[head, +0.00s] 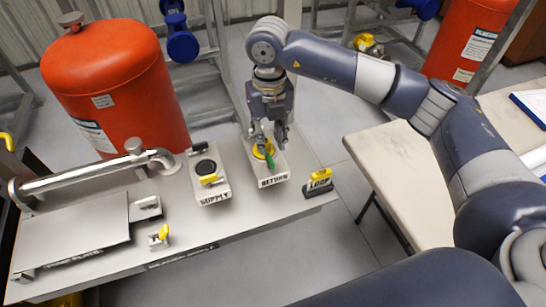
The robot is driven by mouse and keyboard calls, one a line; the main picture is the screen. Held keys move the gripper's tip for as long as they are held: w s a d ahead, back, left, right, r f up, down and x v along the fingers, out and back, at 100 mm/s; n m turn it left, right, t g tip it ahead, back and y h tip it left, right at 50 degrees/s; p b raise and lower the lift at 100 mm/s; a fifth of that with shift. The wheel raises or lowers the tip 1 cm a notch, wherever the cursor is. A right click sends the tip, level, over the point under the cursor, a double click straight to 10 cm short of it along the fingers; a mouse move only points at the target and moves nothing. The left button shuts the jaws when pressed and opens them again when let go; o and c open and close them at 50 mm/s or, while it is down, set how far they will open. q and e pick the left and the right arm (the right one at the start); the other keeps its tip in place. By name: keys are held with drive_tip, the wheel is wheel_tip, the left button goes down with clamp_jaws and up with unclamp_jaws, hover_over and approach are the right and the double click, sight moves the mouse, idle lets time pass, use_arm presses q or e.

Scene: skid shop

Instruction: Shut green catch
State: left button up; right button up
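The green catch (269,161) is a small green lever on the block marked RETURN (273,180), beside a yellow round part (262,150). My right gripper (271,144) reaches down from above, directly over this block. Its two fingers stand apart, with the tips close to the yellow part and the upper end of the green lever. The fingers partly cover the catch, and I cannot tell whether they touch it. My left gripper is not in view.
The SUPPLY block (212,182) with a yellow lever stands just left. A silver pipe (85,176) and a plate (75,235) are on the left of the bench. A red tank (110,85) stands behind. A beige table (400,175) is right.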

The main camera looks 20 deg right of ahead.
drive_tip(key=m, duration=0.6)
drive_tip(key=shift+r+m+p, duration=0.3)
drive_tip(key=shift+r, duration=0.05)
drive_tip(key=shift+r+m, duration=0.2)
drive_tip(key=shift+m, duration=0.8)
drive_tip(key=m+p, duration=0.1)
drive_tip(key=m, duration=0.4)
drive_tip(key=shift+r, duration=0.2)
drive_tip(key=shift+r, duration=0.1)
drive_tip(key=shift+r+m+p, duration=0.25)
drive_tip(key=shift+m+p, duration=0.4)
drive_tip(key=shift+m, duration=1.35)
